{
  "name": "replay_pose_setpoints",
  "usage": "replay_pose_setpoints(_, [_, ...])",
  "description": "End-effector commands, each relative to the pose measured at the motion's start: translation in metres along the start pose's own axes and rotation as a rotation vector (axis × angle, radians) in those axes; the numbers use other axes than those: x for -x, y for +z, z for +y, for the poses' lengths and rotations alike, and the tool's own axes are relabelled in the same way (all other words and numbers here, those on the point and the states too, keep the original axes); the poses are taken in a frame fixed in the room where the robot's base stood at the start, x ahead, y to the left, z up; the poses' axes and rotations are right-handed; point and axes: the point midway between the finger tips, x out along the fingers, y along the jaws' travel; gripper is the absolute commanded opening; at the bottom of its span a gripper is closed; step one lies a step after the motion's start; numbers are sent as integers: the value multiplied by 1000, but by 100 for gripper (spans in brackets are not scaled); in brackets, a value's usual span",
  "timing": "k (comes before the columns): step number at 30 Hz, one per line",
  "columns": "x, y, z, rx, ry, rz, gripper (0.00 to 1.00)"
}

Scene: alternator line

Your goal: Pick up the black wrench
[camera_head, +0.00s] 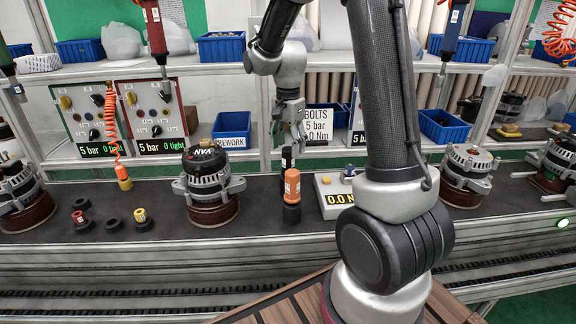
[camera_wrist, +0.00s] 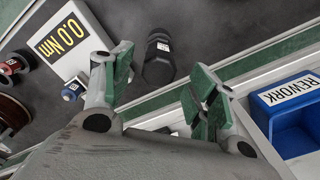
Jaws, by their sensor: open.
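The black wrench (camera_head: 287,158) stands upright on the dark bench in the head view, just behind an orange wrench (camera_head: 292,186) that hides its lower part. In the wrist view the black wrench (camera_wrist: 158,58) is a dark cylinder with a small white label, seen from above beyond my fingertips. My gripper (camera_head: 289,122) is above and a little behind it in the head view. In the wrist view my gripper (camera_wrist: 160,85) has its two green-padded fingers wide apart, with nothing between them. I see no contact with the wrench.
A torque display box (camera_head: 335,195) stands right of the wrenches. An alternator (camera_head: 207,185) stands to the left. The blue REWORK bin (camera_head: 230,130) is behind, near the shelf uprights. A BOLTS sign (camera_head: 317,124) stands at the back. Small reels (camera_head: 140,217) lie at left.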

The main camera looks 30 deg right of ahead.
Motion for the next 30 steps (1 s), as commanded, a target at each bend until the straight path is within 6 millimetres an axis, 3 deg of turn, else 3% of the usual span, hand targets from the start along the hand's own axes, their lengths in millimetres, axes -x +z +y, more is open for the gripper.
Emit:
replay_pose_setpoints(7, [-38, 1, 2, 1, 3, -1, 59])
replay_pose_setpoints(15, [-42, 1, 2, 2, 0, 0, 59])
replay_pose_setpoints(17, [-42, 1, 2, 2, 0, 0, 51])
replay_pose_setpoints(24, [-42, 1, 2, 2, 0, 0, 9])
replay_pose_setpoints(30, [-42, 1, 2, 2, 0, 0, 9])
